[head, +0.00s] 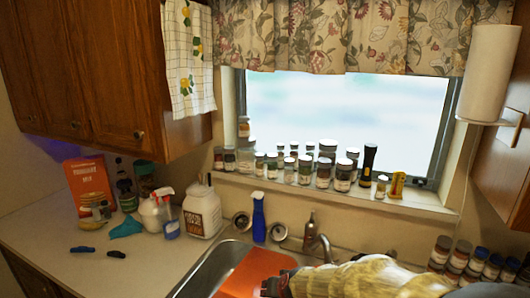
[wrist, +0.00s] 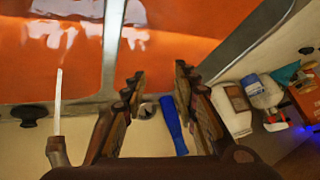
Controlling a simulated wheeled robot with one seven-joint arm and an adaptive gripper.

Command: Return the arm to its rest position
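My gripper shows at the bottom of the head view (head: 278,286), low over the sink area beside an orange board. My arm comes in from the lower right in a pale yellow, wrinkled covering. In the wrist view the two dark, stepped fingers of my gripper (wrist: 158,82) stand apart with a clear gap. Nothing is held between them. The lower part of the gripper is cut off by the head view's edge.
The orange board (head: 255,274) lies at the sink (head: 212,270). A faucet (head: 322,246) stands close behind my arm. Several jars line the windowsill (head: 400,207). The left counter front is mostly clear.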

